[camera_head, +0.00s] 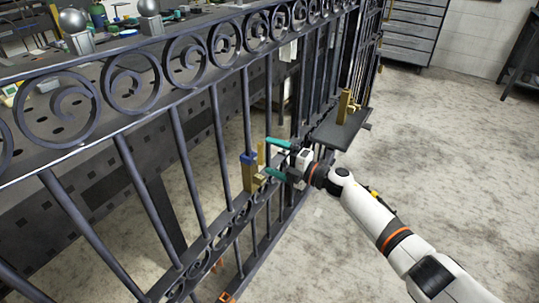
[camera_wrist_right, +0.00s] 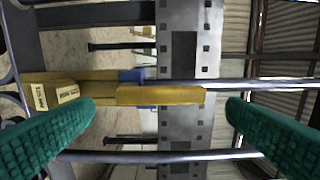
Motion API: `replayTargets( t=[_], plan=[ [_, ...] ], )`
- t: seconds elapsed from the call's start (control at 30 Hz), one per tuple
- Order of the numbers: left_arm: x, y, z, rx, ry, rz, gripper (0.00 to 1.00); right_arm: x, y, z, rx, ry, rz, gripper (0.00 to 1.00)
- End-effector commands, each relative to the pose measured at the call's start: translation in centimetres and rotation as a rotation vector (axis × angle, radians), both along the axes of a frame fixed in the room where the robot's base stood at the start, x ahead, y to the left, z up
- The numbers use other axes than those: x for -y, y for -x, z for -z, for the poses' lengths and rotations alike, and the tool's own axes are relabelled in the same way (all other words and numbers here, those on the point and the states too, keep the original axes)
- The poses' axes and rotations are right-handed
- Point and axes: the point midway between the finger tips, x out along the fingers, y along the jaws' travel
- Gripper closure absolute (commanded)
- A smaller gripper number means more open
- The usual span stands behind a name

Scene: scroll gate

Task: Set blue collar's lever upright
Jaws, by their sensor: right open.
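The blue collar (camera_head: 248,158) sits on a brass body (camera_head: 249,177) on a bar of the dark iron gate. Its brass lever (camera_head: 261,153) stands beside the collar and looks about upright, roughly parallel to the bars. In the right wrist view the blue collar (camera_wrist_right: 131,76) is partly covered by the lever (camera_wrist_right: 160,95), which runs along the bars. A labelled brass block (camera_wrist_right: 52,94) lies at the lever's lower side. My right gripper (camera_head: 268,158) is open at the lever; its teal fingers lie apart from it on either side. My left gripper is not in view.
The gate's scroll rail (camera_head: 160,60) and vertical bars (camera_head: 185,150) stand close around the right gripper. Another brass fitting (camera_head: 346,106) stands on a dark plate (camera_head: 338,130) at right. A perforated workbench is behind the gate. The floor at right (camera_head: 450,150) is clear.

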Motion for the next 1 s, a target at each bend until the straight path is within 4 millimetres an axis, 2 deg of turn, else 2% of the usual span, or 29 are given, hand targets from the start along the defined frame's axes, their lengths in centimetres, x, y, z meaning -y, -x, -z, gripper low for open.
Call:
replayTargets(
  t=[0.2, 0.43, 0.6, 1.0],
  plan=[
    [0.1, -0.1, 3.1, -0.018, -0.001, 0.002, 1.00, 4.2, 3.0, 0.0, -0.003, 0.003, 0.002, 0.05],
    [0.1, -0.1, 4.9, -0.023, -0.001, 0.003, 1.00, 7.2, 5.1, 0.0, -0.003, 0.002, 0.003, 0.05],
    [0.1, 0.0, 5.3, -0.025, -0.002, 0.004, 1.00, 8.1, 5.8, 0.0, -0.002, 0.001, 0.002, 0.05],
    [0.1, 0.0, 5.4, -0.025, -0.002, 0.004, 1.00, 8.1, 5.8, 0.0, -0.001, 0.000, 0.001, 0.05]
  ],
)
